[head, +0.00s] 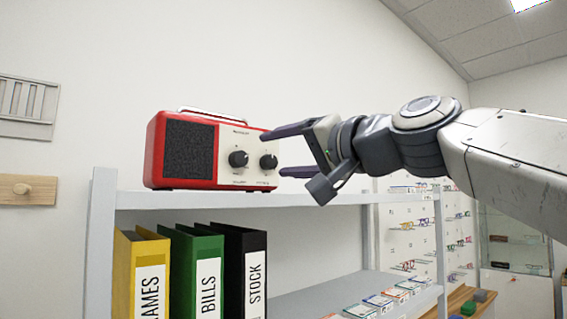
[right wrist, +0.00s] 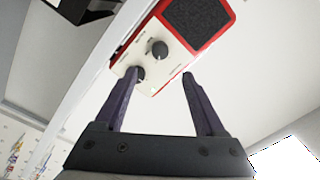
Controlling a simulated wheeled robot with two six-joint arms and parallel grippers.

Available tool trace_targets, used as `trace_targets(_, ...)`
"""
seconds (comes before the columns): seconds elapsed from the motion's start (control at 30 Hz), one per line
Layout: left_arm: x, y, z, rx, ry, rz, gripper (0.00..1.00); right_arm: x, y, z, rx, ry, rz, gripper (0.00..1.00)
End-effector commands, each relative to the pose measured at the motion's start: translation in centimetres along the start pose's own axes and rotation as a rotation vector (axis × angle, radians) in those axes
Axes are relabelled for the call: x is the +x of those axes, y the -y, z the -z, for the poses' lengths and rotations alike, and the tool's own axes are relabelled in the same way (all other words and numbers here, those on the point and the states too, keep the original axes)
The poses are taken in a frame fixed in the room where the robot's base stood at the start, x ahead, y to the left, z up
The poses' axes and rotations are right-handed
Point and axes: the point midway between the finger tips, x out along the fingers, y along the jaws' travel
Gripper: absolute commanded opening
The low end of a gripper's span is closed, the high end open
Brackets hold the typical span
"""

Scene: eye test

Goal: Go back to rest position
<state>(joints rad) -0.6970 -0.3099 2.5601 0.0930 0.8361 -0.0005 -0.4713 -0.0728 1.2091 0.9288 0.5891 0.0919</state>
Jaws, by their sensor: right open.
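My right gripper (head: 283,152) comes in from the right in the head view, at the right end of a red radio (head: 186,150). Its two dark purple fingers are spread apart with nothing between them in that view. The radio has a black speaker, a cream panel and two black knobs, and stands upright on the top shelf (head: 330,199). In the right wrist view the open fingers (right wrist: 158,88) point at the radio's panel (right wrist: 165,66). The left fingertip overlaps the lower knob there; I cannot tell whether they touch. My left gripper is not in view.
Yellow (head: 137,250), green (head: 190,240) and black (head: 244,240) binders stand on the shelf below the radio. Small flat cards (head: 378,301) lie to their right. Racks of glasses (head: 408,225) hang on the wall behind. Wall space above the radio is clear.

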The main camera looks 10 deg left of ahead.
Motion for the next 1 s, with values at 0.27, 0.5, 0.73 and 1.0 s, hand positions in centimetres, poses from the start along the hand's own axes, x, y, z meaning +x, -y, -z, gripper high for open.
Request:
trace_targets(0.27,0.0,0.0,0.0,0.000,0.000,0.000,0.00,0.0,0.0,0.0,0.000,0.001,0.000,0.72)
trace_targets(0.5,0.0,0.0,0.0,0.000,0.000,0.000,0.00,0.1,-0.3,0.0,-0.001,0.001,-0.008,0.72)
trace_targets(0.73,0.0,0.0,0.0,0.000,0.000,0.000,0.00,0.8,-10.2,-1.3,-0.025,0.025,-0.217,0.72)
trace_targets(1.0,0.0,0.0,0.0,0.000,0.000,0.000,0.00,-3.5,-29.9,-6.0,-0.085,0.138,-0.637,0.72)
